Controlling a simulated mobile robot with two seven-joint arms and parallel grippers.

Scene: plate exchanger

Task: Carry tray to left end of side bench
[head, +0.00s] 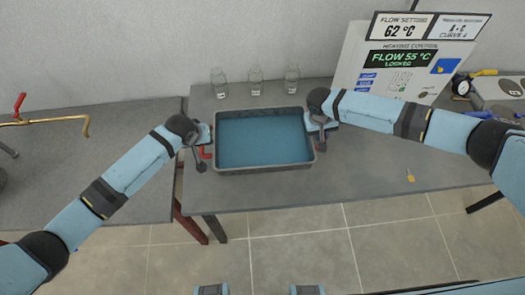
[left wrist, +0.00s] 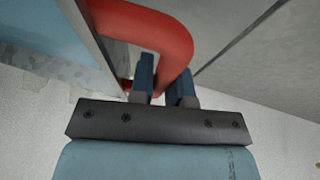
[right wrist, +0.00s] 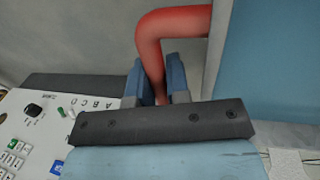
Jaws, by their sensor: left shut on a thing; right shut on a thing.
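The tray (head: 264,168) is a dark grey rectangular tray with a blue inside, over the left part of the bench in the head view. I cannot tell whether it rests on the bench or hangs just above it. My left gripper (head: 203,152) is at its left side, shut on a red handle (left wrist: 172,35) in the left wrist view. My right gripper (head: 320,130) is at its right side, shut on the other red handle (right wrist: 155,45) in the right wrist view. The side bench (head: 90,150) is the grey top at the left.
Three glass jars (head: 255,80) stand behind the tray along the wall. A heating control panel (head: 400,65) stands at the back right, with a gauge (head: 461,84) and tools beside it. A yellow tag (head: 410,177) lies on the main bench (head: 370,165). A brass pipe with red tap (head: 45,121) is at far left.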

